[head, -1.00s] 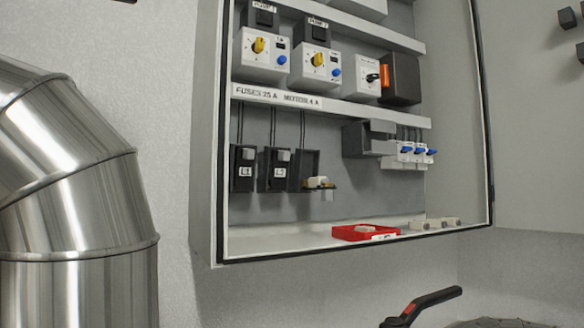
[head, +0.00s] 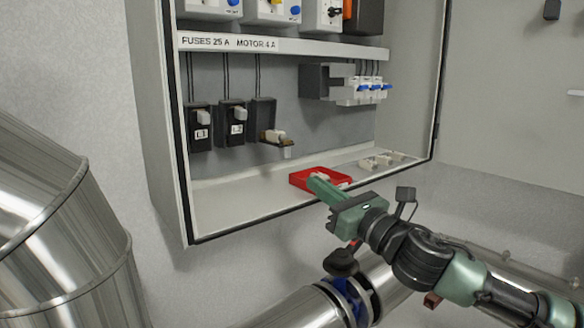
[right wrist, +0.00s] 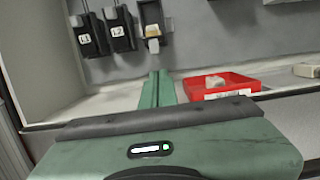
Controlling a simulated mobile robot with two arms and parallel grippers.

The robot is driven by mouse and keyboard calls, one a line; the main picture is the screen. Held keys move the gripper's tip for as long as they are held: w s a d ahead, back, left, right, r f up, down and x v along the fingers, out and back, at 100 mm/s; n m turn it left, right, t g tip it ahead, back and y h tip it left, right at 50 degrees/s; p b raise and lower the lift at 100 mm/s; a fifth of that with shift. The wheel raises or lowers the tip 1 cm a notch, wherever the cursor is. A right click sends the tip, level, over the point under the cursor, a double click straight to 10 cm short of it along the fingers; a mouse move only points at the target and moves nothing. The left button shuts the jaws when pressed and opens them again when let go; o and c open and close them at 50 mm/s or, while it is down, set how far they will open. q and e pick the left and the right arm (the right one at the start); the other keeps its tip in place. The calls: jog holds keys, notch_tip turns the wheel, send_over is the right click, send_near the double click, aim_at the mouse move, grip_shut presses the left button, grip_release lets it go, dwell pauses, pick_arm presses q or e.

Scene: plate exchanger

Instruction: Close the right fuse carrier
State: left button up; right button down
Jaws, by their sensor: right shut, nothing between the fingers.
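The right fuse carrier (head: 275,138) is the third in the row. It hangs open, tilted forward and down from its dark holder (head: 263,113), with a pale fuse in it. It also shows in the right wrist view (right wrist: 153,44). The two carriers to its left, L1 (head: 200,130) and L2 (head: 236,131), sit upright in their holders. My right gripper (head: 317,182) is shut and empty, lower and to the right of the open carrier and apart from it. Its green fingers (right wrist: 158,78) lie together in the wrist view, pointing toward the open carrier. My left gripper is not in view.
A red tray (head: 299,181) with a pale fuse stands on the cabinet floor, close to my right fingertips in the picture. Small breakers with blue levers (head: 365,88) are at upper right. The cabinet has a raised front edge.

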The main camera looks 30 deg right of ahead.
aim_at(276, 144)
jog(key=x, duration=0.3)
jog(key=shift+w+r, duration=0.2)
jog(key=shift+w, duration=0.05)
jog(key=shift+p+x, duration=0.75)
jog(key=shift+x, duration=0.25)
jog(key=shift+w+r+p, duration=0.2)
jog(key=shift+w+p, duration=0.15)
jog(key=shift+p, duration=0.25)
jog(key=shift+w+p, duration=0.5)
jog(key=shift+w+a+f, duration=0.15)
jog(key=shift+w+f, duration=0.05)
jog(key=shift+w, duration=0.1)
jog(key=shift+s+r+p, duration=0.1)
jog(key=shift+r+p, duration=0.15)
jog(key=shift+p, duration=0.05)
